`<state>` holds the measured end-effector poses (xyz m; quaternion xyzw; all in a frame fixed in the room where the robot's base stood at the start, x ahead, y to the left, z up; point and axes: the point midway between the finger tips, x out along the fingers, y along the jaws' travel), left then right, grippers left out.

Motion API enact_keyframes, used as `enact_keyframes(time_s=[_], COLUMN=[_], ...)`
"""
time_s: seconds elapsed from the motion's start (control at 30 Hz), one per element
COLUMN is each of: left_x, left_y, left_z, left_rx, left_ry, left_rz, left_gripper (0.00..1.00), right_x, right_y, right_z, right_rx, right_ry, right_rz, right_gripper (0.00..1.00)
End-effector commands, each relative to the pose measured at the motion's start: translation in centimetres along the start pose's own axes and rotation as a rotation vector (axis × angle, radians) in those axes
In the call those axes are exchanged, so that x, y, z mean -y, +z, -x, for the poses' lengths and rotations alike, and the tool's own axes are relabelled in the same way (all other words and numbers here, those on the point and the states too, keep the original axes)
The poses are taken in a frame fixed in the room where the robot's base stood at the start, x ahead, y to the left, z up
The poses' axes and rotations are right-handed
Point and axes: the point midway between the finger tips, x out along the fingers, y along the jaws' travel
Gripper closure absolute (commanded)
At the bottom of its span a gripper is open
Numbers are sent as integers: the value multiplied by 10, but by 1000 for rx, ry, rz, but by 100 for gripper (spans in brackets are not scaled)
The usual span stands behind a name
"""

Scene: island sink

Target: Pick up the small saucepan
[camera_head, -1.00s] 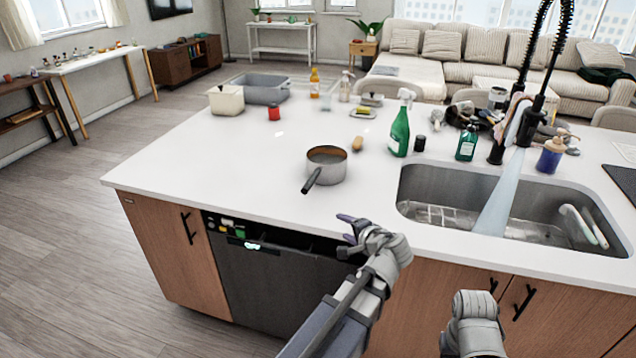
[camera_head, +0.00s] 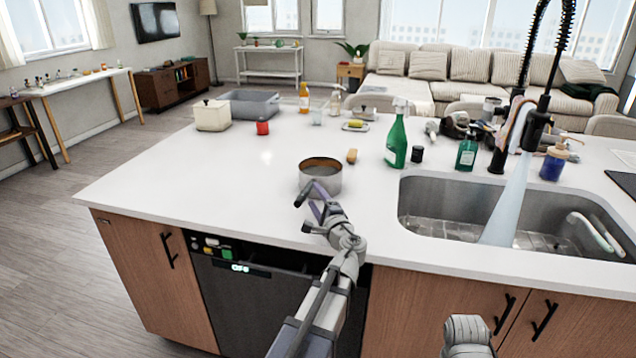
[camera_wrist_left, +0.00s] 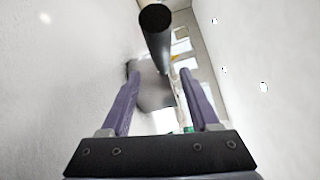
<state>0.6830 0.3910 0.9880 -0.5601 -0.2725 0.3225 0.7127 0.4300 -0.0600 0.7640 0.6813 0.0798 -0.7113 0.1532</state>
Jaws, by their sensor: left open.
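The small saucepan (camera_head: 320,178) stands upright on the white island counter, a grey pot with a brown inside. Its dark handle (camera_head: 304,193) points toward the front left. My left gripper (camera_head: 313,205) is open right at the handle, low over the counter. In the left wrist view the black handle (camera_wrist_left: 155,35) shows end-on beyond the two purple fingers (camera_wrist_left: 158,85), in line with the gap between them.
The sink (camera_head: 500,215) with running water is to the right. The counter left of the pan is clear.

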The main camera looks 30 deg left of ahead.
Motion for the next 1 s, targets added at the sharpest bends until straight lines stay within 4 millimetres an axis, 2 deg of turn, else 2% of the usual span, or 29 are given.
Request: enact_keyframes(time_s=[0.17, 0.5, 0.73, 1.0], left_x=[1, 3, 3, 3], left_y=[1, 6, 7, 7], left_z=[-6, -50, -51, -51], left_rx=[1, 1, 0, 0], left_ry=[0, 1, 0, 0], left_rz=[1, 1, 1, 1], left_gripper=[38, 38, 38, 67], right_x=[0, 0, 0, 0], right_y=[0, 0, 0, 0], right_z=[2, 6, 6, 6], right_rx=[0, 0, 0, 0], right_ry=[0, 0, 0, 0], right_rz=[0, 0, 0, 0], right_gripper=[100, 100, 100, 100])
